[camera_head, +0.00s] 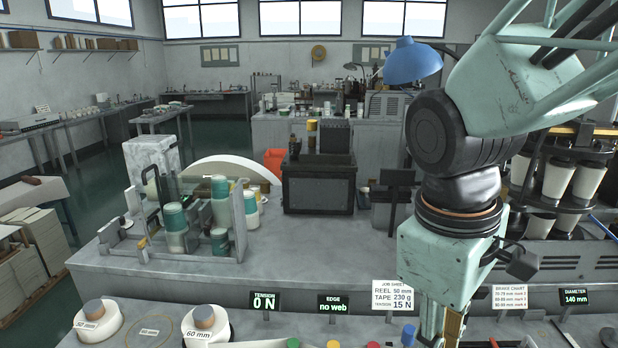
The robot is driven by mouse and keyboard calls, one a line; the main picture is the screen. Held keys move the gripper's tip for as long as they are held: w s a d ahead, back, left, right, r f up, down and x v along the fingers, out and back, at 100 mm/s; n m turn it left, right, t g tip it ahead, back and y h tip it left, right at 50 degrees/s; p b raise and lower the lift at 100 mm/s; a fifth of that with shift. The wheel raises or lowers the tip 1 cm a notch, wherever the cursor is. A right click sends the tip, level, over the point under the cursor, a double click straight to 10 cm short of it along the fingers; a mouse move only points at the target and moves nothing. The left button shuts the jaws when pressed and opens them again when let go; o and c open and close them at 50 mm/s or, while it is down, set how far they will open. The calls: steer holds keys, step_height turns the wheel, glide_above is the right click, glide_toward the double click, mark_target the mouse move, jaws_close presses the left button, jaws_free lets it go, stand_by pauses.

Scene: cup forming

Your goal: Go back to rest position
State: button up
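My arm comes in from the upper right and hangs down over the front bench (160,317). My gripper (440,325) points down at the bottom of the picture, right of centre. Its fingers run off or blur into the lower edge, so I cannot tell whether they are open or shut, or whether anything is between them.
Left on the front bench are spools marked 50 mm (90,322) and 60 mm (205,325). Small signs, including the tension display (265,301) and job sheet (393,295), stand behind. Cups (558,178) stand on a rack at right. Colored buttons (408,335) are near my gripper.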

steer(key=s+d+r+m+t+y, duration=0.1)
steer(key=s+r+m+t, duration=0.2)
steer(key=s+r+m, duration=0.5)
steer(key=shift+s+d+r+t+y, duration=0.3)
steer(key=shift+d+r, duration=0.05)
steer(key=shift+d, duration=0.05)
stand_by(0.4)
